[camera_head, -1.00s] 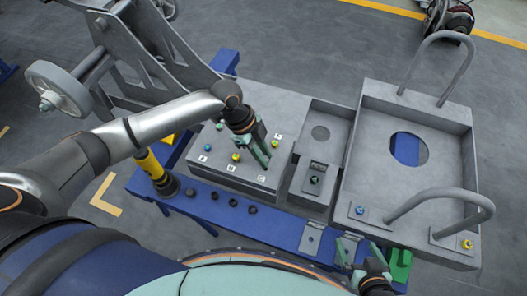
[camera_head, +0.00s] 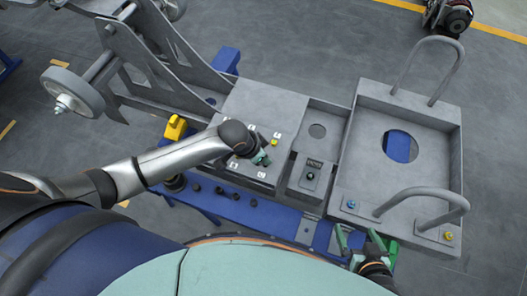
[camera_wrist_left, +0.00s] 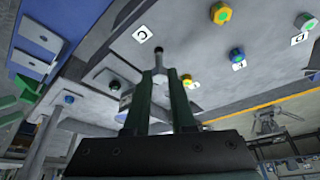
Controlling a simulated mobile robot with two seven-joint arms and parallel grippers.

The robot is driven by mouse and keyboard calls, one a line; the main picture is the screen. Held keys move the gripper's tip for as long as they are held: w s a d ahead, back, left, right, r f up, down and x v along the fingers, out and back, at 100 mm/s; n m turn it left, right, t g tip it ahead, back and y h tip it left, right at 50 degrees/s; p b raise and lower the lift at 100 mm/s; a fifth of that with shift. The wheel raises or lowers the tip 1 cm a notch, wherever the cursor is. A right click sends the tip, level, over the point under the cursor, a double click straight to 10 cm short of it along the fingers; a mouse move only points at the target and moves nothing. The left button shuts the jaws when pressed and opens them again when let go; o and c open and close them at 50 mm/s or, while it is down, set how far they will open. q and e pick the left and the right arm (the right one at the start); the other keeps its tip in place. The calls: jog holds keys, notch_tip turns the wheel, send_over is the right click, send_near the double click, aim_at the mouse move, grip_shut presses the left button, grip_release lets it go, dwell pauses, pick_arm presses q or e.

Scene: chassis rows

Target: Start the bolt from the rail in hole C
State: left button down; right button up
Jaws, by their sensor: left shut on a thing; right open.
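My left gripper (camera_head: 264,160) is over the front right part of the grey plate (camera_head: 262,100), close to the C tag (camera_head: 262,174). In the left wrist view its fingers (camera_wrist_left: 164,76) are shut on a thin bolt (camera_wrist_left: 158,60), whose dark end sticks out between the fingertips. My right gripper (camera_head: 358,243) is open and empty by the rail's right end.
Coloured bolts stand in the plate, a yellow one (camera_wrist_left: 221,13) and a blue one (camera_wrist_left: 237,54) among them. A small grey block (camera_head: 310,176) and a large tray with two handles (camera_head: 440,115) stand to the right. A yellow tool (camera_head: 175,128) is behind the left forearm.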

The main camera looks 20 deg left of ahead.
pick_arm(q)
jog(key=shift+n, duration=0.4)
jog(key=shift+f+b, duration=0.4)
jog(key=shift+f, duration=0.7)
dwell(0.8)
jog(key=shift+f, duration=0.5)
jog(key=shift+f, duration=0.1)
